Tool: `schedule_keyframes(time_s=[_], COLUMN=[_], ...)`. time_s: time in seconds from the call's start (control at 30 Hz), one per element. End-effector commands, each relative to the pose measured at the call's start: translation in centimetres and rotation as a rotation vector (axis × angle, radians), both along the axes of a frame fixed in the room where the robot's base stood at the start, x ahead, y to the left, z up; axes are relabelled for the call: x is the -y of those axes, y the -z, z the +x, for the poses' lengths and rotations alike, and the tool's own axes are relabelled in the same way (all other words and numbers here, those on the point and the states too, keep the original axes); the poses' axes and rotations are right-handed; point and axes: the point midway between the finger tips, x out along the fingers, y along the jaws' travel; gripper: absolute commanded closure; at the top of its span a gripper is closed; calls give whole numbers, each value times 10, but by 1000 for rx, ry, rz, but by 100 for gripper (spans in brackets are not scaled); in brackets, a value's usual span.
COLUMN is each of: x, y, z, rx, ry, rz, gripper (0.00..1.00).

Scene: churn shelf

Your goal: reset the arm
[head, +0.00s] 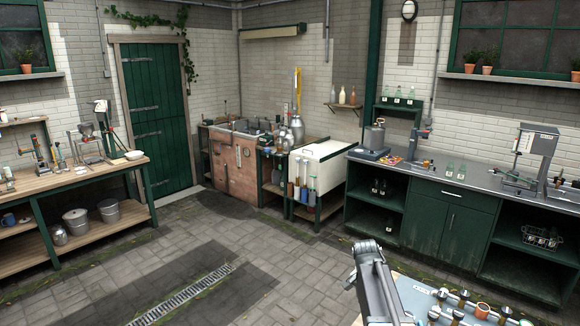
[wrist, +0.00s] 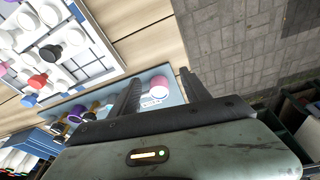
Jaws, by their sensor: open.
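My gripper (wrist: 160,76) shows in the wrist view as two dark fingers standing apart with a gap between them. I see nothing held in it. A pink-topped piece (wrist: 158,88) appears in the gap, over a blue surface; how far it is from the fingers I cannot tell. In the head view my arm (head: 372,280) rises at the lower right, beside a bench top with several small knobbed pieces (head: 460,300). The fingers are not clear in that view.
The wrist view shows a white gridded tray (wrist: 85,70) with several coloured knobs. The paved floor (head: 270,255) between is clear.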

Motion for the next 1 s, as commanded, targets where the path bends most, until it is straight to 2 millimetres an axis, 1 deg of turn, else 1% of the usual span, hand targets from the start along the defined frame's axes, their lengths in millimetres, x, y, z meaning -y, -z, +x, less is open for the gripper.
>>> schedule_keyframes(time_s=[0.03,0.07,0.1,0.13,0.17,0.2,0.3,0.33,0.4,0.53,1.0], x=[-25,-37,-52,-62,-71,-79,-91,-93,-98,-99,-99], y=[3,4,6,7,7,8,9,9,9,9,9], z=[-34,-49,-69,-84,-98,-117,-156,-165,-172,-171,-170], rx=[-22,-36,-56,-71,-85,-103,-142,-153,-170,-189,-190], ry=[-83,-139,-213,-272,-328,-402,-577,-633,-740,-850,-871], rz=[16,27,42,52,65,79,115,125,140,141,138], gripper=[45,45,45,45,45,45,45,45,45,45,45])
